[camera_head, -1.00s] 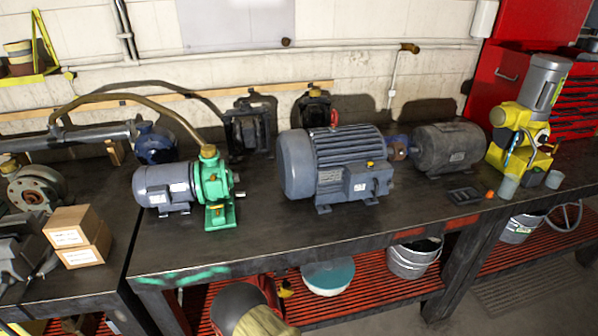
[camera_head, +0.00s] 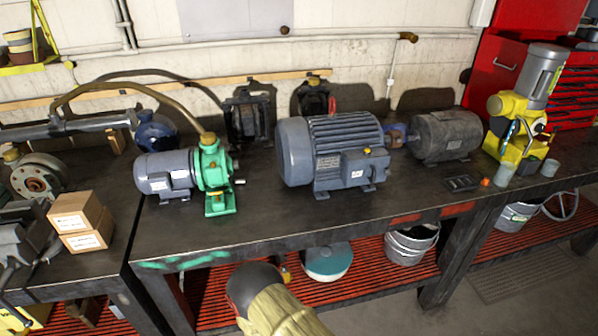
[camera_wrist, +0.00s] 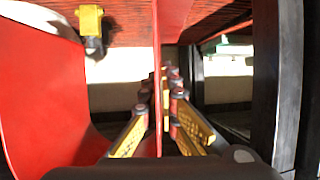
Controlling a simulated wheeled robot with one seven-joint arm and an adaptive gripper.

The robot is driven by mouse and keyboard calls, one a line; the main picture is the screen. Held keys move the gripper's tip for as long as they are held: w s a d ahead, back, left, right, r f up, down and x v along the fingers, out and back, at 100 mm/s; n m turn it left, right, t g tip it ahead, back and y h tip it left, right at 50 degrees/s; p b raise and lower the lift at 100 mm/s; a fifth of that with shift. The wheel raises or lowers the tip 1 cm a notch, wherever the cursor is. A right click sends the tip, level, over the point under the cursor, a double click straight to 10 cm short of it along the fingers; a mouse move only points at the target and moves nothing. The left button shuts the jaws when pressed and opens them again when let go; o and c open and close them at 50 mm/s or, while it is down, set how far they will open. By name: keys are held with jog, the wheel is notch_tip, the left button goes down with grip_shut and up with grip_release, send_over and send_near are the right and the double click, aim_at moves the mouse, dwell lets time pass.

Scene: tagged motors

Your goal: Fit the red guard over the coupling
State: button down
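The big blue-grey motor (camera_head: 335,152) and a dark grey motor (camera_head: 447,136) stand in line on the bench. Between them is the coupling area (camera_head: 397,134), blue and rusty-brown, partly hidden by the big motor. In the wrist view a red sheet part, which I take as the red guard (camera_wrist: 40,95), has a broad curved face at the left and a thin upright fin in the middle. My gripper (camera_wrist: 158,88) has its yellow fingers on both sides of this fin and appears closed on it. The gripper and guard are out of the head view.
My arm is low in front of the bench (camera_head: 240,245). The lower shelf holds a bucket (camera_head: 411,243) and a teal-topped tub (camera_head: 328,260). A green pump (camera_head: 215,175) stands left of the big motor; a yellow machine (camera_head: 520,115) stands at the right. The bench front is clear.

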jog(key=d+r+m+h, duration=0.1)
jog(key=d+r, duration=0.6)
jog(key=d, duration=0.4)
jog(key=s+d+r+m+h, duration=0.1)
jog(key=d+r, duration=0.5)
jog(key=d, duration=0.6)
jog(key=d+r+m+t+h, duration=0.1)
jog(key=d+r+m+h, duration=0.1)
jog(key=d+r, duration=0.5)
jog(key=shift+s+d+r+m+h, duration=0.2)
jog(key=shift+d+r+m+h, duration=0.3)
jog(key=shift+d, duration=2)
jog(key=shift+f, duration=0.15)
